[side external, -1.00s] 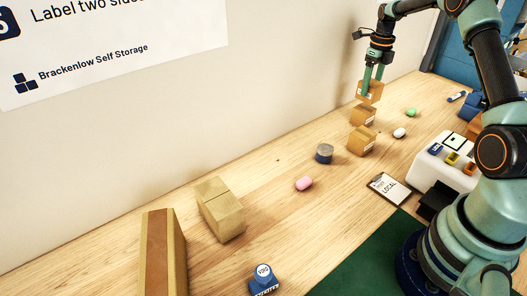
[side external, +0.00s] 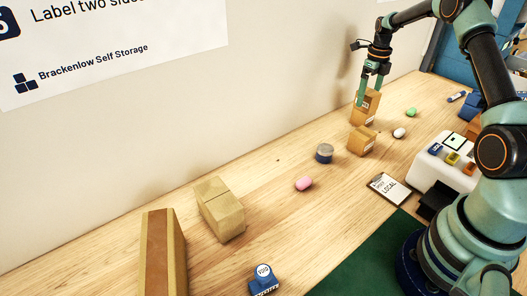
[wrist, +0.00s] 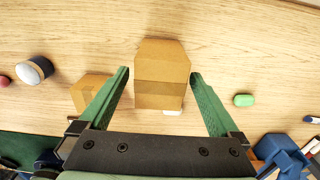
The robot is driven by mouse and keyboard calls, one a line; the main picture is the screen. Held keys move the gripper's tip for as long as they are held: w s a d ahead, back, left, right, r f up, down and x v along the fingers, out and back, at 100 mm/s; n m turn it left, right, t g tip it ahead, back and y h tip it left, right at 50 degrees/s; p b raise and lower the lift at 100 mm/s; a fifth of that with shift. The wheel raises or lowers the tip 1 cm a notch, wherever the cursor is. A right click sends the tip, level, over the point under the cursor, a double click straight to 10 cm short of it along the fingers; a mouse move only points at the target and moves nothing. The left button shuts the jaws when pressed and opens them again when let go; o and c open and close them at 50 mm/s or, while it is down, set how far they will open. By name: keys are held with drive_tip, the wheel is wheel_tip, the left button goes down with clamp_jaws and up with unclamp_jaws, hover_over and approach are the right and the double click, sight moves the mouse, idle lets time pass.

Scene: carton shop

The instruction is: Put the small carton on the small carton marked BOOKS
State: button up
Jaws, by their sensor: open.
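The small brown carton (side external: 371,97) rests on top of another small carton (side external: 362,117), close to the back wall. The two look roughly lined up. Writing on the lower carton is too small to read here. My gripper (side external: 368,98) is down at the upper carton with its jaws open. In the wrist view the upper carton (wrist: 162,72) shows between the spread green fingers, with a gap at each side; it hides most of the lower one.
A third small carton (side external: 361,141) stands just in front of the stack. A white egg-shaped item (side external: 399,133), a green one (side external: 411,112), a round tin (side external: 324,153) and a pink item (side external: 304,184) lie nearby. A longer carton (side external: 221,210) stands left.

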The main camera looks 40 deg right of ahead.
sight(369, 92)
drive_tip(key=shift+r, duration=0.1)
wheel_tip(369, 92, up, 12)
drive_tip(key=a+r+n+t, duration=0.1)
drive_tip(key=a+r+n, duration=0.5)
drive_tip(key=a+n, duration=0.25)
drive_tip(key=s+a+r+n+t, duration=0.15)
drive_tip(key=s+a+n, duration=0.25)
drive_tip(key=a+n, duration=0.5)
drive_tip(key=s+a+r+n+t, duration=0.15)
drive_tip(key=s+a+n, duration=0.25)
drive_tip(key=a+n, duration=0.4)
drive_tip(key=s+a+f+n+t, duration=0.1)
drive_tip(key=s+a+f+n, duration=0.3)
drive_tip(key=n, duration=0.6)
drive_tip(key=s+a, duration=0.2)
drive_tip(key=shift+s+a+t, duration=0.25)
drive_tip(key=shift+s+t, duration=0.05)
drive_tip(key=shift+s, duration=0.05)
drive_tip(key=shift+o, duration=0.2)
drive_tip(key=shift+n, duration=0.25)
